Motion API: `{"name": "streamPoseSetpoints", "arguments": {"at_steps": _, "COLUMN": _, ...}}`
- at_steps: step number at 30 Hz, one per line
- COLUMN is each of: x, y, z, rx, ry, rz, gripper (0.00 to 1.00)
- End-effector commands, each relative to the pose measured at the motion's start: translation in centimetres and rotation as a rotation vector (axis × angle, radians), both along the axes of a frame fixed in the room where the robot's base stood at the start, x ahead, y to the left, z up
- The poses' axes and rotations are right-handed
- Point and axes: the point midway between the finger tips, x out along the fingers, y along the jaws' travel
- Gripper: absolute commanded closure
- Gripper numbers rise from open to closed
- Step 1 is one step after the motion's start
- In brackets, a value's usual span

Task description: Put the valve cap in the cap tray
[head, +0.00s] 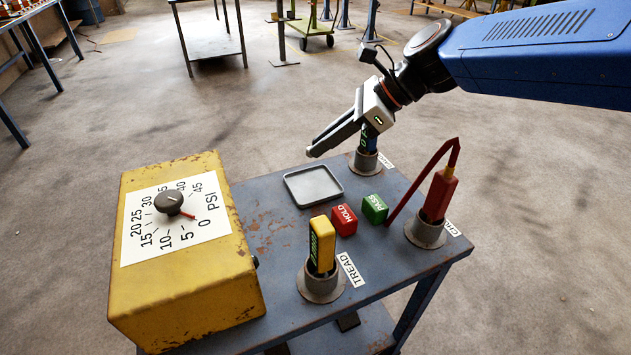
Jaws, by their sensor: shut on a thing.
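The cap tray (313,187) is a shallow grey tray with a raised rim on the blue-grey bench top, and its floor looks empty. My gripper (313,149) comes in from the upper right, with its long fingers slanting down to the left. Its tips show just above and behind the tray's far edge in the picture. The fingers are closed together. The valve cap cannot be made out separately; anything between the fingertips is too small or hidden.
A yellow gauge box (185,270) stands left of the tray. A red HOLD block (344,220) and green PASS block (375,209) sit to its right.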

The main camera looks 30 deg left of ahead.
Motion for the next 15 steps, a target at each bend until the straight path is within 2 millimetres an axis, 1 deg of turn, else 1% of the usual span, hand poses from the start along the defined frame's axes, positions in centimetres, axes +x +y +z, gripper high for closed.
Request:
{"name": "streamPoseSetpoints", "arguments": {"at_steps": 1, "x": -0.1, "y": 0.0, "z": -1.0, "rx": -0.003, "ry": 0.004, "rz": -0.001, "gripper": 1.00}}
{"name": "streamPoseSetpoints", "arguments": {"at_steps": 3, "x": 0.0, "y": 0.0, "z": -2.2, "rx": -0.004, "ry": 0.005, "rz": -0.001, "gripper": 1.00}}
{"name": "streamPoseSetpoints", "arguments": {"at_steps": 6, "x": 0.0, "y": 0.0, "z": -3.8, "rx": -0.003, "ry": 0.004, "rz": -0.001, "gripper": 1.00}}
{"name": "streamPoseSetpoints", "arguments": {"at_steps": 9, "x": 0.0, "y": 0.0, "z": -4.8, "rx": -0.002, "ry": 0.002, "rz": -0.001, "gripper": 1.00}}
{"name": "streamPoseSetpoints", "arguments": {"at_steps": 15, "x": 0.0, "y": 0.0, "z": -6.0, "rx": -0.002, "ry": 0.002, "rz": 0.000, "gripper": 1.00}}
